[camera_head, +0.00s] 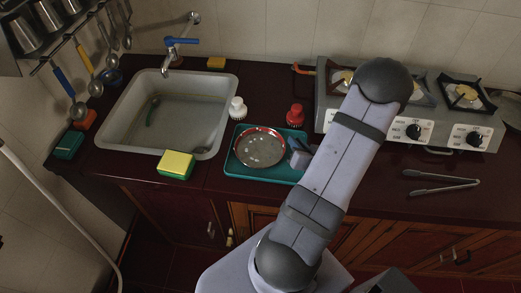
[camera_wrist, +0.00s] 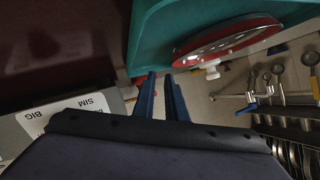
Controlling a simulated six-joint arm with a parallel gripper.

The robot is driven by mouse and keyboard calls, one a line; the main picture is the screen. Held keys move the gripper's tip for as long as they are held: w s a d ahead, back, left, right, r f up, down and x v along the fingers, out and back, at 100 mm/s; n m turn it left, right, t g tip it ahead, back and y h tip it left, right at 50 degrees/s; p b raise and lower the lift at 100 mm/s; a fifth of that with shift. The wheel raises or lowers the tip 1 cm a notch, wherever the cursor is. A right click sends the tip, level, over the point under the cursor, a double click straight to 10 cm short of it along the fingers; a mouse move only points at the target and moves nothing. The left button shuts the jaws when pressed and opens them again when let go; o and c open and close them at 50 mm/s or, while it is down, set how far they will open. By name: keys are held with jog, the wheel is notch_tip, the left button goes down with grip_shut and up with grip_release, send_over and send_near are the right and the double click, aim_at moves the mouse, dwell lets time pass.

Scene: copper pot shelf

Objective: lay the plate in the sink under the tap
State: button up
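The plate (camera_head: 260,147) has a red rim and pale spots on its face. It lies on the teal tray (camera_head: 238,171) in the head view. In the wrist view the plate (camera_wrist: 235,38) is seen edge-on, to the right of my fingers. The grey sink (camera_head: 115,133) is at the left, with a blue and metal tap (camera_head: 180,45) at its back. My gripper (camera_head: 299,155) is low at the tray's right side, partly hidden by my arm. In the wrist view the two blue fingers of my gripper (camera_wrist: 161,77) stand apart with nothing between them.
A green thing (camera_head: 152,110) lies in the sink. A yellow-green sponge (camera_head: 177,164) sits at its front right edge. A white brush (camera_head: 238,108) and a red brush (camera_head: 296,114) stand behind the tray. The stove (camera_head: 433,117) and tongs (camera_head: 441,186) are at the right.

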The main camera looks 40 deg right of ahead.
aim_at(276, 144)
jog(key=shift+g, duration=0.8)
jog(key=w, duration=0.2)
jog(key=w+r, duration=0.1)
jog(key=shift+w+d+r+b, duration=0.1)
jog(key=shift+w+r+b, duration=0.05)
jog(key=shift+w+b, duration=0.2)
jog(key=shift+m+g+h, duration=0.3)
jog(key=shift+g, duration=0.4)
jog(key=w+a+r, duration=0.1)
jog(key=w+a, duration=0.2)
jog(key=shift+r, duration=0.4)
jog(key=a+n+g, duration=0.1)
jog(key=a, duration=0.2)
jog(key=a+n+g+y, duration=0.1)
jog(key=a, duration=0.2)
jog(key=a+n+y, duration=0.1)
jog(key=a, duration=0.2)
jog(key=shift+s+a+r+g+p, duration=0.15)
jog(key=shift+a+g+p, duration=0.2)
jog(key=shift+a+g, duration=0.05)
jog(key=s+a+r+n+g+y+p, duration=0.3)
jog(key=s+a+n+g, duration=0.45)
jog(key=s+a, duration=0.8)
jog(key=w+d+n+t+h, duration=0.3)
jog(key=w+d, duration=0.5)
jog(key=w, duration=0.4)
jog(key=shift+w+d+f+h+p, duration=0.35)
jog(key=shift+w+f+h, duration=0.1)
jog(key=shift+h, duration=0.45)
